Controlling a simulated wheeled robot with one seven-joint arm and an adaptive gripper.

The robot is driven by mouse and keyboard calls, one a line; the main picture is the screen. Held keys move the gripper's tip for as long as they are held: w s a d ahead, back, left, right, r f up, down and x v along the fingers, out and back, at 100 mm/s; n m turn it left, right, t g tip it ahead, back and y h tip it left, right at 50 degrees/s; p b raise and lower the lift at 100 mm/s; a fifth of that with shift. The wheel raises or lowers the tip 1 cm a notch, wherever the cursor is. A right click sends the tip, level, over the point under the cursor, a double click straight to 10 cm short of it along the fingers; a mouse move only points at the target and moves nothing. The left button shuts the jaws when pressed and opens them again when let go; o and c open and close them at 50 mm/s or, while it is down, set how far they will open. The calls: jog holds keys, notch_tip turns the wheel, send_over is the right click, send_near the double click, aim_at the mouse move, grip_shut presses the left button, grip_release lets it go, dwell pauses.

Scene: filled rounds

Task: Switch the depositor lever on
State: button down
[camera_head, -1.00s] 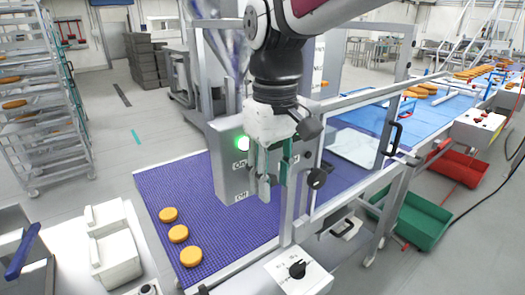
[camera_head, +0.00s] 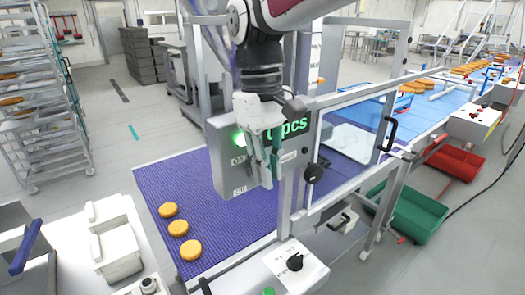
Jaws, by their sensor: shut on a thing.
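The depositor's grey control box (camera_head: 224,178) stands over the purple belt, with "On" printed above "Off" on its face. My gripper (camera_head: 265,175) is in front of the box's right part, fingers pointing down. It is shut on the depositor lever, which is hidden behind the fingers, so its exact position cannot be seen. A dark display (camera_head: 300,125) behind my gripper shows green text ending in "pcs", partly covered.
Several filled rounds (camera_head: 178,228) lie on the purple belt (camera_head: 160,185). A clear guard door with a black handle (camera_head: 390,134) and metal frame posts stand right of my gripper. A white box with a black knob (camera_head: 295,262) is in front. Red (camera_head: 455,162) and green (camera_head: 418,215) crates stand at right.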

jog(key=shift+r, duration=0.1)
dwell(0.3)
jog(key=c, duration=1.6)
grip_release()
jog(key=shift+o, duration=0.2)
notch_tip(320, 180, up, 12)
jog(key=w+a, duration=0.1)
jog(key=w, duration=0.1)
jog(key=shift+a, duration=0.15)
jog(key=shift+s, duration=0.1)
